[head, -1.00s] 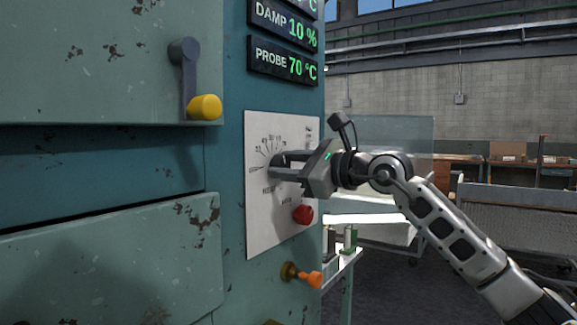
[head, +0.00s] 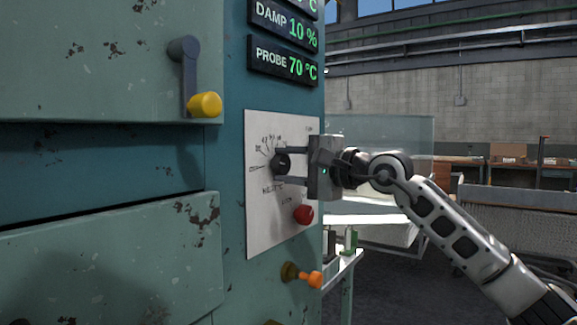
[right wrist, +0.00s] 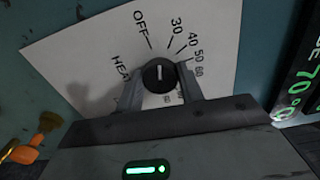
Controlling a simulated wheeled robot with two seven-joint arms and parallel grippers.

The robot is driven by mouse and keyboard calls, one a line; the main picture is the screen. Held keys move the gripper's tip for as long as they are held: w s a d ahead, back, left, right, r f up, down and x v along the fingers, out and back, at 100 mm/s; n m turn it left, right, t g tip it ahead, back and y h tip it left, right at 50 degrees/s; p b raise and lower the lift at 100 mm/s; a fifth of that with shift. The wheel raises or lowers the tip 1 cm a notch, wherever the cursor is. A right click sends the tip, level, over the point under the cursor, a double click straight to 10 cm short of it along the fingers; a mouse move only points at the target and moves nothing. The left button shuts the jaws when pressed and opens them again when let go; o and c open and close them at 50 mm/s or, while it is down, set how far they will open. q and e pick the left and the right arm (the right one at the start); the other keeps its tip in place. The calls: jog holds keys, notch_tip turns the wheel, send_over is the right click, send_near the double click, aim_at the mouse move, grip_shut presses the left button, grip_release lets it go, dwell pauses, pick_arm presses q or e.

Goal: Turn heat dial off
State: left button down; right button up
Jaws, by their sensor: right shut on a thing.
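The heat dial (head: 282,168) is a small black round knob on the white scale plate, and it also shows in the right wrist view (right wrist: 159,74). My right gripper (head: 279,165) is shut on the dial, one finger on each side of it. In the right wrist view its fingers (right wrist: 160,78) flank the knob left and right. The knob's short white mark lines up with the gap between the OFF line and the 30 line there. The fingers and palm hide part of the lower scale. My left gripper is not in view.
A red knob (head: 303,214) sits on the plate below the dial. An orange-handled valve (head: 307,277) juts out lower down. A crank with a yellow grip (head: 205,105) sticks out at the left. The probe display (head: 284,63) above reads 70 °C.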

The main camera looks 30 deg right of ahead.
jog(key=shift+n, duration=1.8)
jog(key=o, duration=1)
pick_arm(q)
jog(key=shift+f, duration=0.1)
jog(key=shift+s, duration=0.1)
